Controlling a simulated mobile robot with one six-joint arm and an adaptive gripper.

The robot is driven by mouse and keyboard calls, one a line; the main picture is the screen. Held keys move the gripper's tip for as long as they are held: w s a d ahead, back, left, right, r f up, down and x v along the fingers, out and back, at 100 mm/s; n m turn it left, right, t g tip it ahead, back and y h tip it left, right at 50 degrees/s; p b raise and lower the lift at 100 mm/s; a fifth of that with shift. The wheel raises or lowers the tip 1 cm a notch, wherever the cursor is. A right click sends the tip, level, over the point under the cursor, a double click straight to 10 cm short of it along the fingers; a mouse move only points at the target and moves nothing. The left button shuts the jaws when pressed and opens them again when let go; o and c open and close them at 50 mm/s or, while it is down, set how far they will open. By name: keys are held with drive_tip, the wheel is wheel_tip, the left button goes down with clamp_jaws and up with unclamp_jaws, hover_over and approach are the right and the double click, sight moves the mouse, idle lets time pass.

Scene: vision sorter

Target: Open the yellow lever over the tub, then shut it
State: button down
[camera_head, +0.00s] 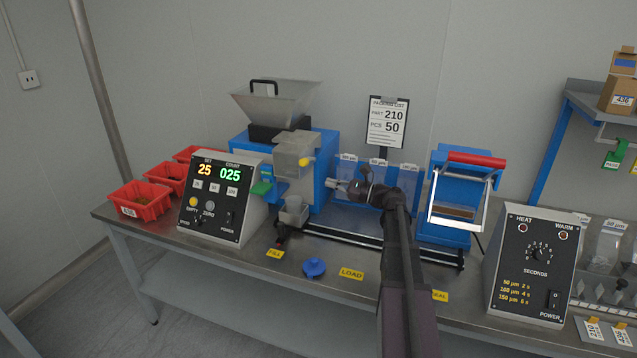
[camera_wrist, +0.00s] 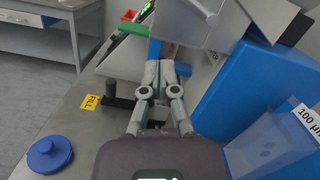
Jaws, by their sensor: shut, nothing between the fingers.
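The yellow lever (camera_head: 305,161) shows as a small yellow knob on the right side of the grey housing (camera_head: 293,150) of the blue machine. The grey tub (camera_head: 294,211) stands below that housing, with a gap between them. My gripper (camera_head: 331,184) is shut and empty, to the right of the tub and a little below and right of the yellow knob. In the wrist view my gripper (camera_wrist: 162,64) points toward the machine with its fingers together. I cannot make out the yellow lever in the wrist view.
A metal hopper (camera_head: 275,100) tops the machine. Clear bag boxes (camera_head: 360,185) stand close behind my arm. A counter panel (camera_head: 222,200) is left of the tub. A blue sealer (camera_head: 452,228) stands at right.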

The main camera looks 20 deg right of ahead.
drive_tip(key=shift+v, duration=2.3)
drive_tip(key=shift+a, duration=0.1)
drive_tip(key=s+a+f+n+g+h, duration=0.1)
drive_tip(key=a+f+n+g, duration=0.1)
drive_tip(key=a, duration=0.4)
drive_tip(key=s+a+f+n+g+h, duration=0.1)
drive_tip(key=s+a+f+n+g, duration=0.1)
drive_tip(key=a+f+n+g, duration=0.1)
drive_tip(key=s+a+f+n+g+h, duration=0.1)
drive_tip(key=a+f+n, duration=0.3)
drive_tip(key=a, duration=0.5)
drive_tip(key=shift+s+a+f+g, duration=0.15)
drive_tip(key=shift+f+g, duration=0.3)
drive_tip(key=shift+f, duration=0.2)
drive_tip(key=shift+s+a+f+g, duration=0.15)
drive_tip(key=shift+f+g, duration=0.3)
drive_tip(key=shift+f, duration=0.25)
drive_tip(key=s+a+f+n+g+h, duration=0.3)
drive_tip(key=s+a+f+n+h, duration=0.1)
drive_tip(key=s+n+h, duration=0.25)
drive_tip(key=s+a+f+n+g+h, duration=0.2)
drive_tip(key=s+a+f+n+h, duration=0.25)
drive_tip(key=s+n, duration=0.35)
wheel_tip(320, 180, up, 16)
drive_tip(key=p, duration=1.6)
drive_tip(key=shift+w+d+r, duration=0.15)
drive_tip(key=shift+d+r, duration=0.05)
drive_tip(key=shift+m, duration=0.25)
